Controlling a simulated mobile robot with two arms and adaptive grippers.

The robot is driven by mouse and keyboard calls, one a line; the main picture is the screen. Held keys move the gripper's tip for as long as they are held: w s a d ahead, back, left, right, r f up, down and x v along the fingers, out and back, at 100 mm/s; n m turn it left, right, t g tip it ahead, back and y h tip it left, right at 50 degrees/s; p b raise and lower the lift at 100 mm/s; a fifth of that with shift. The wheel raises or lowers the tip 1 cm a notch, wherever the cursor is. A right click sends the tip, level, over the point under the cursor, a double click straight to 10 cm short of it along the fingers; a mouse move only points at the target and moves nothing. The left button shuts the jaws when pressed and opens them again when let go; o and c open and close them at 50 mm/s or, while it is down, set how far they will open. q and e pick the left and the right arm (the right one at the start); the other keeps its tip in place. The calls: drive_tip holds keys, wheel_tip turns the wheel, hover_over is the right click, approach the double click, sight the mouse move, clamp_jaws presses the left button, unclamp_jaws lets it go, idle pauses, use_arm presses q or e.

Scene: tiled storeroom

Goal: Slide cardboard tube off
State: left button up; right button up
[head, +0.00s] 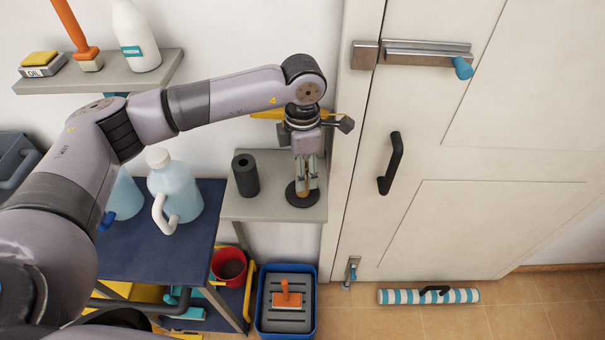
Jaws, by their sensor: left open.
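My left gripper (306,182) points down over the small grey shelf, with its fingers open. A brown piece (303,192), which looks like the cardboard tube, shows low between the fingers. It stands upright on a round black base (296,201) on the shelf. The fingers are on either side of the brown piece; I cannot tell whether they touch it. The gripper hides most of its upper part. My right gripper is not in view.
A black hollow cylinder (245,177) stands left of the base on the grey shelf (272,211). The door frame is close on the right. A blue table with jugs (176,188) is at left. A blue-rimmed tray (286,325) and a striped roll (400,296) lie below.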

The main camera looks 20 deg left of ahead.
use_arm(q)
wheel_tip(320, 180, down, 4)
drive_tip(key=shift+p, duration=0.4)
drive_tip(key=shift+f, duration=0.15)
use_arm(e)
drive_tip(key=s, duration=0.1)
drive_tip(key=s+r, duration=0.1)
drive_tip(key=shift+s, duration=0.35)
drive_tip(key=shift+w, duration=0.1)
use_arm(q)
drive_tip(key=c, duration=0.4)
clamp_jaws()
drive_tip(key=shift+r+p, duration=2.5)
drive_tip(key=shift+r, duration=3.05)
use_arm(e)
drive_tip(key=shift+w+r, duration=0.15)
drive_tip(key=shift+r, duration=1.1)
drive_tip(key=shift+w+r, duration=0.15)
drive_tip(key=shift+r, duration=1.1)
